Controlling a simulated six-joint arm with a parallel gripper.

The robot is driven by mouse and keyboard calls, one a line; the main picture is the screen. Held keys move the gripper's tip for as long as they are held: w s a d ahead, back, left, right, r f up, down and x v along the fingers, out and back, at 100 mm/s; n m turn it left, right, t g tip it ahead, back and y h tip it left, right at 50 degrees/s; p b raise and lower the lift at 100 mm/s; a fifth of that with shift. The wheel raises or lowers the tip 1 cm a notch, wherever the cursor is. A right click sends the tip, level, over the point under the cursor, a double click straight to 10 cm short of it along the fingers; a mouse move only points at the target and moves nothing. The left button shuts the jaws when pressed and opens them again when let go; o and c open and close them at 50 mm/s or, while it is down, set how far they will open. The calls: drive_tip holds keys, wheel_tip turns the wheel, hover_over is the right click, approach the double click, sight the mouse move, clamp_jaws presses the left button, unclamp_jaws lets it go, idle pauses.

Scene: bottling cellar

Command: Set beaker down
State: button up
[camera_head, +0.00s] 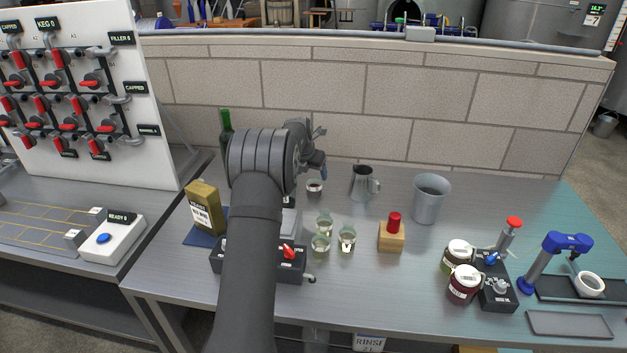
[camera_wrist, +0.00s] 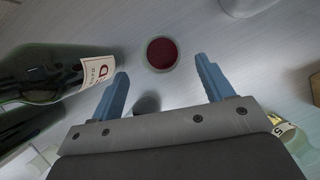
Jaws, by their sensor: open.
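A small beaker of dark red liquid (camera_head: 314,187) stands on the steel table beyond my arm. In the wrist view the beaker (camera_wrist: 162,54) is seen from above, upright, just ahead of and between my fingertips. My gripper (camera_head: 319,165) is over the back of the table, partly hidden by my own wrist. In the wrist view my gripper (camera_wrist: 163,69) has its two blue fingers spread apart, with nothing held between them. The wrist view shows a gap between the fingers and the beaker.
Several small glasses (camera_head: 325,224), a metal jug (camera_head: 362,184), a grey bucket (camera_head: 430,199) and a red-knobbed wooden block (camera_head: 391,236) stand to the right.

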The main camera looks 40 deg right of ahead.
sight(315, 179)
drive_tip(key=v, duration=0.3)
drive_tip(key=shift+a+r, duration=0.15)
drive_tip(key=shift+r, duration=0.15)
drive_tip(key=x, duration=1.2)
drive_tip(key=shift+f, duration=0.3)
drive_tip(key=shift+r, duration=1.3)
drive_tip(key=shift+f, duration=0.1)
